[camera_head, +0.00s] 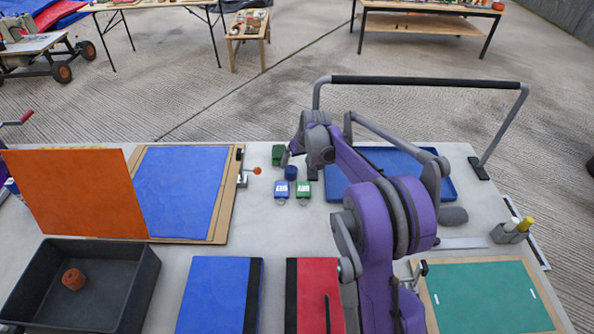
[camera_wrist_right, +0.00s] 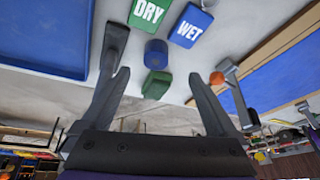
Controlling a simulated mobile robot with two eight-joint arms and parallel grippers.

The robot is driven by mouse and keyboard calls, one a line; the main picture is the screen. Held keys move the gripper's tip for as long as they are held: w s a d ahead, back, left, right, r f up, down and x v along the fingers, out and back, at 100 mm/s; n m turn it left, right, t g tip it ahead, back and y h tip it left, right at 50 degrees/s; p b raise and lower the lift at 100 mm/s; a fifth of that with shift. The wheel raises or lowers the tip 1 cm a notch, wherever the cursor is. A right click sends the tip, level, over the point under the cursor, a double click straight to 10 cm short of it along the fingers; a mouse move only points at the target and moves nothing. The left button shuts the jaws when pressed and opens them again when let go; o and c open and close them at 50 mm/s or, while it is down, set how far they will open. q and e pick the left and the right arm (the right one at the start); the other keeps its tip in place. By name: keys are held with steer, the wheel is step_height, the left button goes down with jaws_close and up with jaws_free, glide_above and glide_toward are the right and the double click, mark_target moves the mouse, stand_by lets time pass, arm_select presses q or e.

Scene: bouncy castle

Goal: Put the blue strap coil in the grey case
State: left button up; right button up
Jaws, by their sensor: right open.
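The blue strap coil (camera_head: 291,173) is a small dark blue cylinder standing on the table, left of my right arm. It also shows in the right wrist view (camera_wrist_right: 156,52), ahead of and between the open fingers, not gripped. My right gripper (camera_head: 299,159) is open and empty, pointing down close to the coil; its fingers (camera_wrist_right: 158,76) spread to either side in the wrist view. The grey case (camera_head: 132,290) is an open dark grey bin at the front left. An orange coil (camera_head: 74,279) lies inside it. My left gripper is out of view.
A green block (camera_head: 278,155) stands just behind the coil. Blue and green tags, WET (camera_head: 281,189) and DRY (camera_head: 303,189), lie in front. An upright orange panel (camera_head: 75,193) stands behind the case. A blue tray (camera_head: 440,180) and a tall bar frame (camera_head: 430,82) are at right.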

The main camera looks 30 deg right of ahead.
mark_target(291, 170)
steer(key=x, duration=0.5)
steer(key=shift+w+f, duration=0.15)
steer(key=shift+f, duration=0.05)
steer(key=shift+w+d+x, duration=0.1)
steer(key=shift+d+x, duration=0.05)
steer(key=shift+x, duration=0.75)
steer(key=shift+w+d+x, duration=0.1)
steer(key=shift+d+x, duration=0.05)
steer(key=shift+x, duration=0.7)
steer(key=shift+w+d+x, duration=0.1)
steer(key=shift+d+x, duration=0.05)
steer(key=shift+x, duration=0.75)
steer(key=shift+r, duration=0.2)
steer(key=shift+c, duration=0.3)
jaws_close()
